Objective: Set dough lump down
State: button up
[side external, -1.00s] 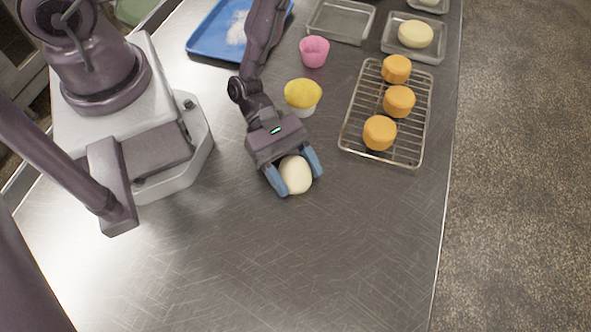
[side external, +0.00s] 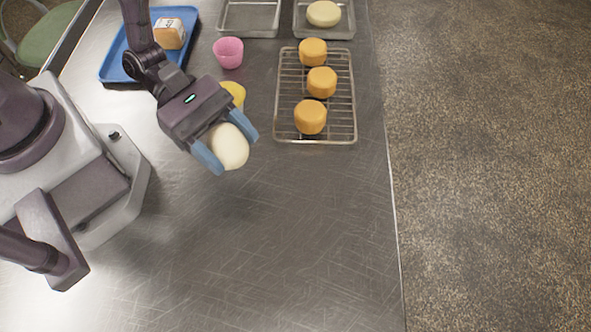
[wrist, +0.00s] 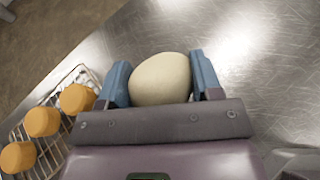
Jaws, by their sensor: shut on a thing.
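The dough lump (side external: 230,146) is pale cream, smooth and rounded. My gripper (side external: 236,153) is shut on it, with one blue finger on each side. The lump is held above the bare steel table (side external: 280,230), and a soft shadow lies on the metal below. In the wrist view the dough lump (wrist: 160,80) sits between the two fingers of my gripper (wrist: 158,62), and its near edge is hidden by the gripper body.
A wire rack (side external: 342,118) with three orange cakes stands to the right. A yellow-topped item (side external: 236,92) is partly hidden behind my gripper. A pink cup (side external: 228,52), a blue tray (side external: 118,62) and metal trays (side external: 248,18) are farther back. The front table is clear.

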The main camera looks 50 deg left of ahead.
jog(key=shift+s+d, duration=0.25)
jog(key=shift+d, duration=0.05)
jog(key=w+d+f, duration=0.1)
jog(key=w+d, duration=0.4)
jog(key=d, duration=0.3)
jog(key=n+t, duration=0.2)
send_over(335, 199)
notch_tip(335, 199, down, 5)
jog(key=shift+f, duration=1.85)
jog(key=shift+f, duration=0.1)
jog(key=o, duration=0.9)
